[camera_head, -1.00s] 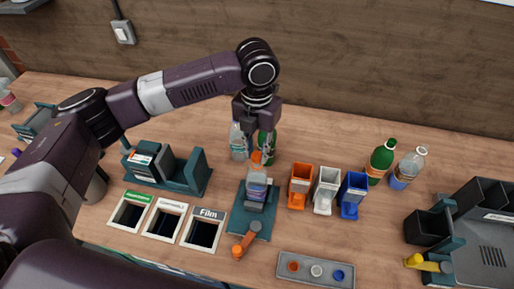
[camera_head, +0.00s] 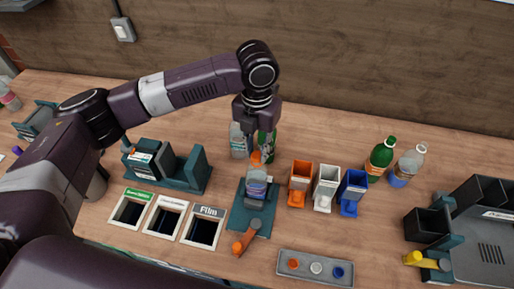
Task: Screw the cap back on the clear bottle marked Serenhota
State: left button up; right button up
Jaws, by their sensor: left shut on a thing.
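A clear bottle (camera_head: 257,190) with a bluish label stands upright in the teal clamp fixture (camera_head: 243,218) at the middle of the table. Its lettering is too small to read. My left gripper (camera_head: 256,150) points down just above and behind the bottle and is shut on a small orange piece, apparently the cap (camera_head: 256,157). The cap looks close above the bottle's neck; I cannot tell whether they touch. My right gripper is not in view.
A clear bottle (camera_head: 238,142) and a green bottle (camera_head: 266,146) stand close behind my left gripper. Orange (camera_head: 300,180), white (camera_head: 325,186) and blue (camera_head: 351,190) bins stand to the right. A grey tray (camera_head: 305,279) holds coloured caps. Another green bottle (camera_head: 380,158) stands further right.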

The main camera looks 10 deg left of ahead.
aim_at(257, 155)
pick_arm(q)
jog(key=shift+f, duration=0.35)
dwell(0.5)
jog(key=o, duration=0.7)
notch_tip(257, 155, up, 12)
dwell(0.3)
